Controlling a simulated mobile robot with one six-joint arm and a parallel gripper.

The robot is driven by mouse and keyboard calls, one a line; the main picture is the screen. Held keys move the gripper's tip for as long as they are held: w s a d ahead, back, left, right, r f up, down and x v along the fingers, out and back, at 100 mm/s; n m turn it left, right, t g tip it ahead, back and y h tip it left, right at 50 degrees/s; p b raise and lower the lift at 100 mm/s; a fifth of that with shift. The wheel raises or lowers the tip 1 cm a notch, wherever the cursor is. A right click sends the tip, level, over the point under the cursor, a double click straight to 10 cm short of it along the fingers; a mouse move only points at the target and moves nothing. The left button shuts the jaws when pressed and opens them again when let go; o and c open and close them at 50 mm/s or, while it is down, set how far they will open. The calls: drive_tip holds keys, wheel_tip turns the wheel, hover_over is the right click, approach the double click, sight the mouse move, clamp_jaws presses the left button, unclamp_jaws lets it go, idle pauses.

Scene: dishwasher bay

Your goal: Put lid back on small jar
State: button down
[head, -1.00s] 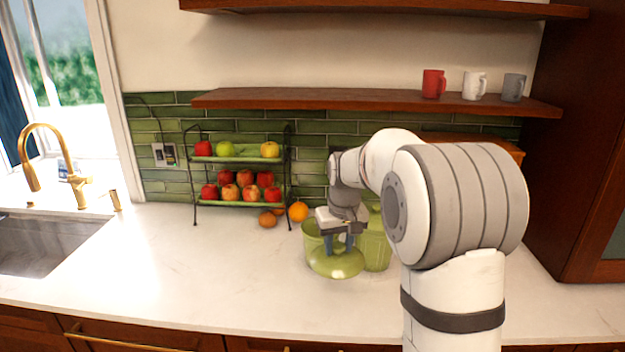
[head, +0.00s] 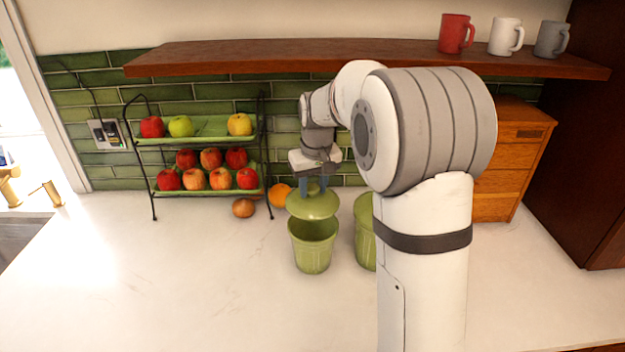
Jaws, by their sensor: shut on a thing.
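My gripper (head: 313,187) points down and is shut on the green lid (head: 312,207), holding it by the top. The small green jar (head: 312,254) stands upright on the counter with its mouth open. The lid is just above and slightly behind the jar's mouth in the head view; its far rim is partly hidden by the lid. A gap shows between the lid's front edge and the jar's front rim. A second green jar (head: 364,238) stands to the right, partly hidden behind my arm.
A two-tier fruit rack (head: 200,190) with apples stands to the left. An orange (head: 281,194) and a brown onion-like item (head: 243,208) lie beside it. A wooden drawer box (head: 512,160) is at the back right. A wooden shelf (head: 350,60) with mugs hangs above. The front left counter is clear.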

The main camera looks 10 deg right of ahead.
sight(315, 197)
drive_tip(key=shift+f+b, duration=2.05)
drive_tip(key=shift+f, duration=1)
drive_tip(key=shift+s, duration=0.1)
drive_tip(key=shift+f, duration=0.15)
drive_tip(key=c, duration=0.9)
unclamp_jaws()
drive_tip(key=shift+o, duration=0.5)
drive_tip(key=o, duration=0.4)
